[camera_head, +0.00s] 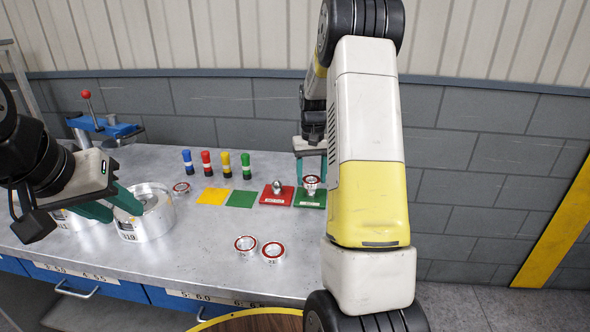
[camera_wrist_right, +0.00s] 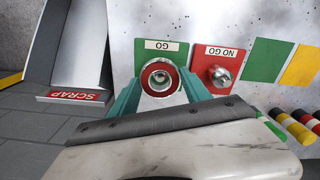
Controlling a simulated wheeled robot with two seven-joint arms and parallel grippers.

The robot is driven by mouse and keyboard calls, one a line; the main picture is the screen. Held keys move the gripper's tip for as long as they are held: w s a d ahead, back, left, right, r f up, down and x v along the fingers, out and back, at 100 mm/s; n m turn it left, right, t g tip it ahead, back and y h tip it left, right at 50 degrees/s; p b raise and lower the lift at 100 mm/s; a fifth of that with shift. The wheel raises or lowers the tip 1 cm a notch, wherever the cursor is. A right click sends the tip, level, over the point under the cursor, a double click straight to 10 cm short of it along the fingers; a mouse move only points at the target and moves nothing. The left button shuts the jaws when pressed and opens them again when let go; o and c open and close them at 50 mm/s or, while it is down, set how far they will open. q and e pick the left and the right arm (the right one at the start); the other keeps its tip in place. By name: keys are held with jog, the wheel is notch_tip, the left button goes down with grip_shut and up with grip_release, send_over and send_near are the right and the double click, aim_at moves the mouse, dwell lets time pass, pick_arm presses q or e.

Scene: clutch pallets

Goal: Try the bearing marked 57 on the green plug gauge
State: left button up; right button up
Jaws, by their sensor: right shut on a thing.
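A silver bearing with a red ring (camera_head: 311,182) is between the teal fingers of my right gripper (camera_wrist_right: 161,82). The right gripper is shut on it. Its number cannot be read. The green gauge base (camera_head: 312,203), labelled GO in the wrist view (camera_wrist_right: 163,46), is directly below the bearing. A metal end shows in the bearing's bore in the wrist view; I cannot tell how far the bearing is down over the plug. My left gripper (camera_head: 112,205) is open and empty, over a large silver housing (camera_head: 146,225) at the left.
A red NO GO gauge (camera_head: 277,194) stands beside the green one. Two bearings (camera_head: 245,244) (camera_head: 272,252) lie at the front, another (camera_head: 181,187) behind. Yellow (camera_head: 212,197) and green (camera_head: 241,199) mats and several coloured cylinders (camera_head: 207,162) are near. A SCRAP chute (camera_wrist_right: 75,96) is beside the bench.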

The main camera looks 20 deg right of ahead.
dwell(0.3)
jog(key=o, duration=2.2)
jog(key=shift+c, duration=0.2)
jog(key=shift+r, duration=0.15)
notch_tip(320, 180, up, 9)
